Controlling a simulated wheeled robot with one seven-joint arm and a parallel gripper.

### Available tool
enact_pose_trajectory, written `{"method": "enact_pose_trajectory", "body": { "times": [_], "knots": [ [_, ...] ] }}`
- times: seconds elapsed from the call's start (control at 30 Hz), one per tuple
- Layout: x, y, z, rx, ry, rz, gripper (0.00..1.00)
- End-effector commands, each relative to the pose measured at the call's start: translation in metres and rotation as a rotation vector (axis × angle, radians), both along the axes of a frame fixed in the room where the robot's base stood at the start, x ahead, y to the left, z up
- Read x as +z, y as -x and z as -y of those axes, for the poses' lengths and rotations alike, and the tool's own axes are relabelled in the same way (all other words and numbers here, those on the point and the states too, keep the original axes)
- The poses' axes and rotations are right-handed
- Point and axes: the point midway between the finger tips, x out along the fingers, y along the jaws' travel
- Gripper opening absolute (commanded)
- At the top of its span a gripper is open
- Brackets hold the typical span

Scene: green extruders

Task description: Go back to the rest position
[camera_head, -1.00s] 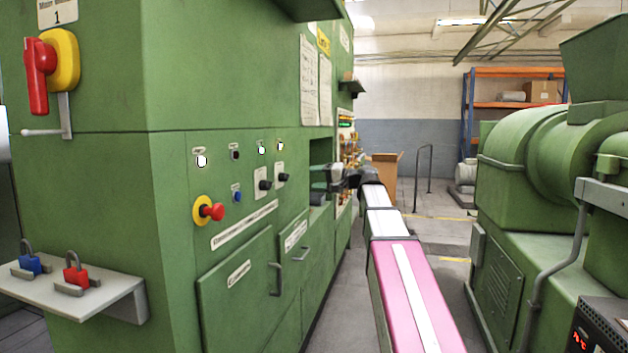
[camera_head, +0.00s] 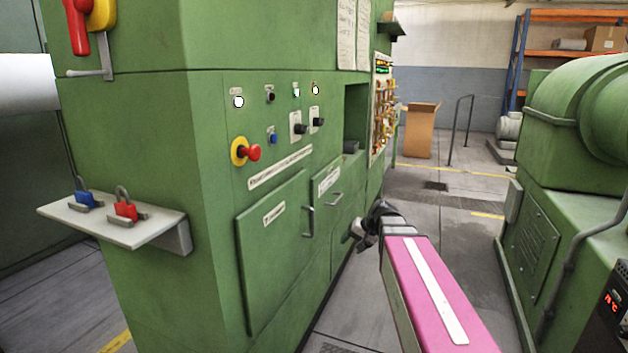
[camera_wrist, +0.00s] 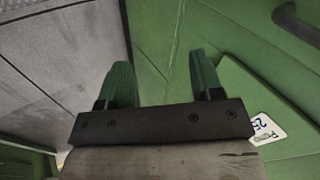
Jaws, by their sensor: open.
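My gripper (camera_wrist: 160,85) shows in the wrist view with its two green fingers well apart and nothing between them. Behind the fingers are the green cabinet's face and the grey floor. In the head view my pink arm reaches forward from the lower right, beside the green control cabinet (camera_head: 215,200). The dark wrist end of the arm is low, near the cabinet's lower right side. The gripper's fingers cannot be made out clearly there.
A shelf (camera_head: 75,222) with a blue padlock (camera_head: 84,199) and a red padlock (camera_head: 125,210) juts from the cabinet. A red stop button (camera_head: 253,152) sits on its front. A green machine (camera_head: 570,190) stands at right. Floor is open between, towards a cardboard box (camera_head: 420,130).

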Motion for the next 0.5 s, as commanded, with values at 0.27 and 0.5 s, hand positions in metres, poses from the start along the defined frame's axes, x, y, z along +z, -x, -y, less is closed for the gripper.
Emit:
{"method": "enact_pose_trajectory", "body": {
  "times": [0.27,0.5],
  "knots": [
    [-0.104,0.088,0.026,0.072,0.318,-0.140,0.60],
    [-0.148,0.139,0.048,0.137,0.515,-0.208,0.60]
  ]
}}
